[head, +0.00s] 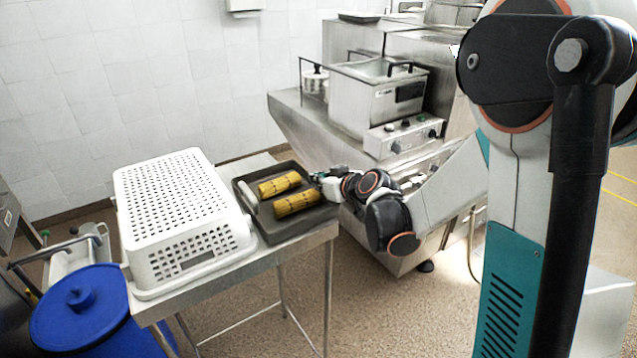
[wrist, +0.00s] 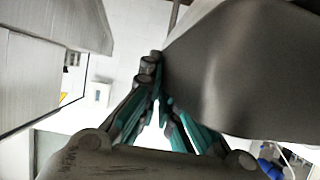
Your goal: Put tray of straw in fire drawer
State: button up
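A dark grey rectangular tray (head: 275,234) lies at the right end of the metal table in the head view. Two yellow straw bundles (head: 297,202) and a pale roll (head: 248,196) lie in it. My gripper (head: 321,177) is at the tray's right edge. In the wrist view the tray (wrist: 235,75) fills the upper right, and my gripper's fingers (wrist: 156,72) close together at its edge. One fingertip is partly hidden by the tray. I cannot tell whether the tray is lifted off the table. No open drawer is in view.
A white perforated basket (head: 185,265) stands upside down just left of the tray on the metal table (head: 285,247). A blue lidded bin (head: 95,315) is at the lower left. A steel counter with a fryer (head: 375,100) stands behind, right of the table.

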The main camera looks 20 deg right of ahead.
jog(key=o, duration=0.3)
jog(key=shift+o, duration=0.2)
